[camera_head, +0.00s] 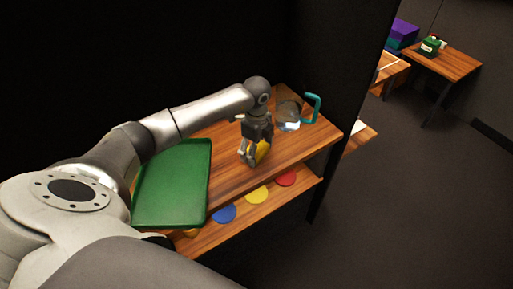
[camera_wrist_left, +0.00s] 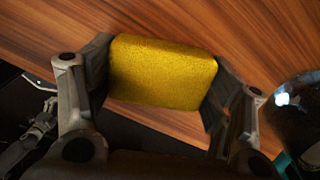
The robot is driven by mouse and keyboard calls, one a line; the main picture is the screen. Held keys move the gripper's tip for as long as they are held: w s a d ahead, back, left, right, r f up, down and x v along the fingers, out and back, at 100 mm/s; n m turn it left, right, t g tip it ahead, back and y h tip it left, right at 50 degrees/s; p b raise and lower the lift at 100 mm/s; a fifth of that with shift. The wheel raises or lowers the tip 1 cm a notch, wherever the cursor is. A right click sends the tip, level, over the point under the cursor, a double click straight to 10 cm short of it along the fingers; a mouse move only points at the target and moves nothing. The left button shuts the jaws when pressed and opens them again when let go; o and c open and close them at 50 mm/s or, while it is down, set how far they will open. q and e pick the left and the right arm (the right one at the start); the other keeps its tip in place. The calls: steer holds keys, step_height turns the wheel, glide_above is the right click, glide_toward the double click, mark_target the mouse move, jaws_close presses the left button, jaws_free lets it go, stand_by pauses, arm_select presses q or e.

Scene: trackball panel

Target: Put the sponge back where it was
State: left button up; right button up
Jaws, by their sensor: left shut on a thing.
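My left gripper (camera_head: 250,160) is shut on a yellow sponge (camera_head: 263,152) over the wooden shelf top, near its front edge. In the left wrist view the sponge (camera_wrist_left: 163,72) fills the space between the two fingers of the gripper (camera_wrist_left: 160,90). I cannot tell whether the sponge touches the wood.
A green tray (camera_head: 172,187) lies left of the gripper. A glass item (camera_head: 288,110) and a teal handle (camera_head: 313,108) are at the back right. Blue (camera_head: 223,213), yellow (camera_head: 257,194) and red (camera_head: 286,179) discs lie on the lower shelf. A dark panel (camera_head: 350,100) stands on the right.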

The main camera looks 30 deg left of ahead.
arm_select(q)
steer(key=o, duration=1)
steer(key=shift+f, duration=0.15)
step_height(320, 180, up, 12)
steer(key=shift+r+b, duration=0.2)
steer(key=shift+b, duration=0.3)
steer(key=shift+d, duration=0.1)
